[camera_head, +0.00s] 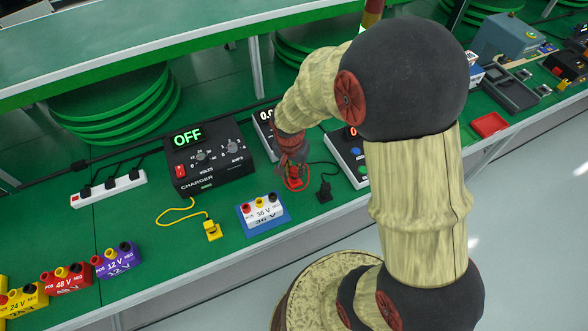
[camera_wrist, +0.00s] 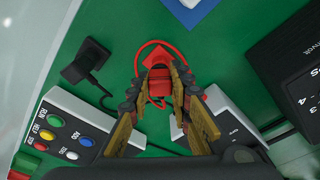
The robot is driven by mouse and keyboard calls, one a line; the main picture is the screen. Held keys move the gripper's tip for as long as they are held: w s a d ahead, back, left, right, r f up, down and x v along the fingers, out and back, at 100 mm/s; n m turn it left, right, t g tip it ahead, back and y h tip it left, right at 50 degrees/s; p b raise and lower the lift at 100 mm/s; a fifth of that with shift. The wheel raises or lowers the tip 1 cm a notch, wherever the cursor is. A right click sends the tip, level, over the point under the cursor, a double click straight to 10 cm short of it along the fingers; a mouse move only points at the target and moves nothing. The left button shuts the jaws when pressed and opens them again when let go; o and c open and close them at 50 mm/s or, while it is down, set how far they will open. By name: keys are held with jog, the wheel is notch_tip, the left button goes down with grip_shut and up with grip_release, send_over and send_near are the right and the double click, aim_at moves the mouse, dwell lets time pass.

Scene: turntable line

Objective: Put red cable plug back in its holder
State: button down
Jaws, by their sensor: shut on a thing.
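The red cable plug (camera_wrist: 159,86) is between the fingers of my gripper (camera_wrist: 160,72) in the wrist view, with its red cable (camera_wrist: 139,58) looping around to the left. In the head view, my gripper (camera_head: 291,163) is over the green bench, right of the charger, with the red plug (camera_head: 295,177) low at its tips. The gripper is shut on the plug. I cannot tell whether the plug touches the bench. I cannot make out its holder; my fingers hide part of the plug.
The charger (camera_head: 208,158) reads OFF. A white 36 V block (camera_head: 262,213) stands on a blue mat (camera_head: 284,219). A yellow plug (camera_head: 212,231) and a black plug (camera_head: 324,192) lie nearby. A button box (camera_head: 350,158) is close on the right. Bare bench shows around the red plug.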

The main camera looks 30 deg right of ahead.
jog(key=shift+f+b, duration=0.35)
jog(key=shift+f, duration=0.15)
dwell(1.1)
jog(key=c, duration=1.7)
grip_release()
jog(key=shift+o, duration=0.8)
jog(key=shift+r, duration=0.15)
jog(key=shift+r+p, duration=2.75)
jog(key=shift+r, duration=0.85)
